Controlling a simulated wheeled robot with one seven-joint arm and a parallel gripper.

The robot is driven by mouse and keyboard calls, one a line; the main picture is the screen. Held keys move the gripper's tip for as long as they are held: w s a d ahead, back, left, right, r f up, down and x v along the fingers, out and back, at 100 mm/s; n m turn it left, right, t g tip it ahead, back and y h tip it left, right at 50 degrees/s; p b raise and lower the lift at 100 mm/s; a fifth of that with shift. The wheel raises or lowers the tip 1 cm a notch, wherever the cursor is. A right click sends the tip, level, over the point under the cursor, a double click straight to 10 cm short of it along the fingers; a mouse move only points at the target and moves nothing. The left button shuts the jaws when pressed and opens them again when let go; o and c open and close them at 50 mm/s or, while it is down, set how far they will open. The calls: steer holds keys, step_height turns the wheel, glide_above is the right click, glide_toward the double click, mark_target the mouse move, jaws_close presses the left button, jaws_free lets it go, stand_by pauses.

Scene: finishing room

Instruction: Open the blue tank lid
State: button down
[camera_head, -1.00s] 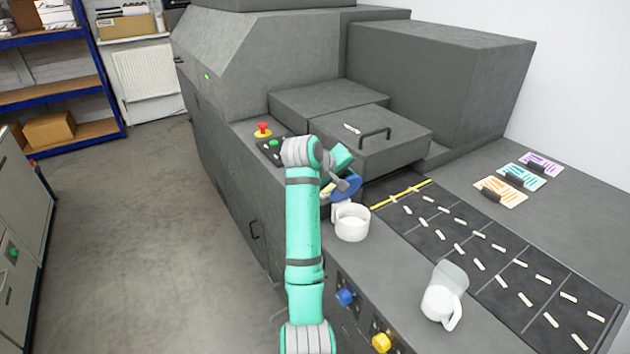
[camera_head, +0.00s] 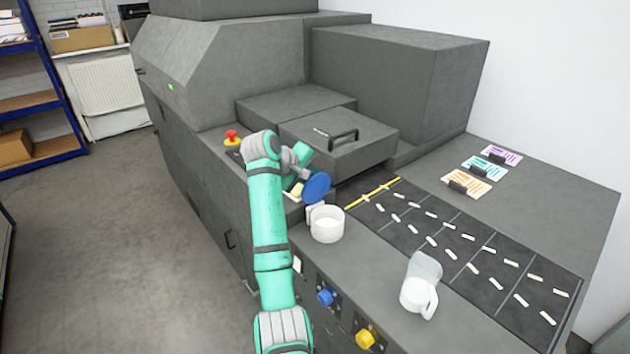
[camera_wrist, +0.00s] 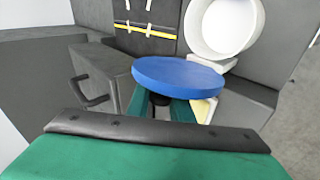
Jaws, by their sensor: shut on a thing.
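The blue lid (camera_head: 316,188) is a round disc, tilted up beside the rim of a white round tank (camera_head: 327,226). The tank's mouth is uncovered. My gripper (camera_head: 303,180) is at the lid's left side in the head view and shut on it. In the wrist view the lid (camera_wrist: 178,76) sits over my green fingers (camera_wrist: 164,106) and hides their tips and the exact grip. The white tank (camera_wrist: 222,28) shows its open mouth just behind the lid. Whether the lid still touches the tank I cannot tell.
A grey box with a black handle (camera_head: 344,138) stands close behind my gripper. A white jug (camera_head: 418,294) stands right of the tank, near a dark panel of small pale strips (camera_head: 450,250). Blue (camera_head: 325,298) and yellow (camera_head: 365,339) knobs are on the front face.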

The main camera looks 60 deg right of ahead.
steer(key=c, duration=1.6)
jaws_free()
steer(key=shift+s, duration=0.1)
steer(key=shift+c, duration=0.2)
steer(key=v, duration=1)
steer(key=shift+a+r, duration=0.2)
steer(key=shift+r, duration=0.1)
steer(key=shift+d, duration=0.1)
